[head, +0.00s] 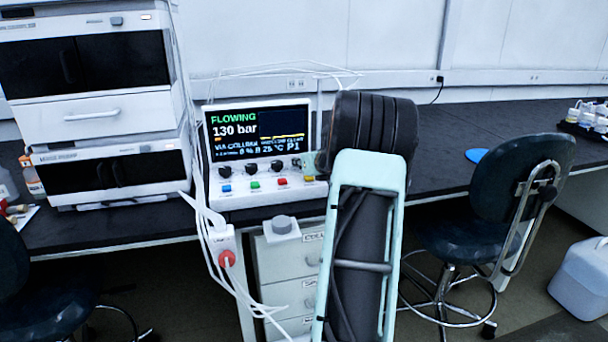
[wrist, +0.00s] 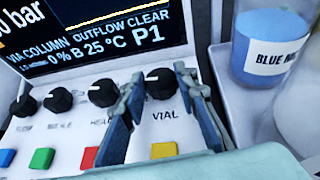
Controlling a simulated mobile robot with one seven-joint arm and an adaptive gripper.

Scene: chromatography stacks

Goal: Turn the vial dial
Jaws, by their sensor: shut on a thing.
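The vial dial (wrist: 161,84) is a black knob with a white mark, above the label VIAL at the right end of a row of black knobs on a white control box. My gripper (wrist: 159,77) has one blue-grey finger on each side of this dial and is shut on it. In the head view, my arm covers most of the gripper and the vial dial. The box's screen (head: 258,131) reads FLOWING, 130 bar. In the wrist view the screen (wrist: 100,22) reads VIA COLUMN, OUTFLOW CLEAR, 0 % B, 25 °C, P1.
Coloured square buttons sit below the knobs, with a yellow button (wrist: 164,150) under the vial dial. A jar of blue liquid (wrist: 262,48) stands close on the right. Stacked instrument modules (head: 90,110) stand left of the box. A red knob (head: 226,258) hangs below the bench front.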

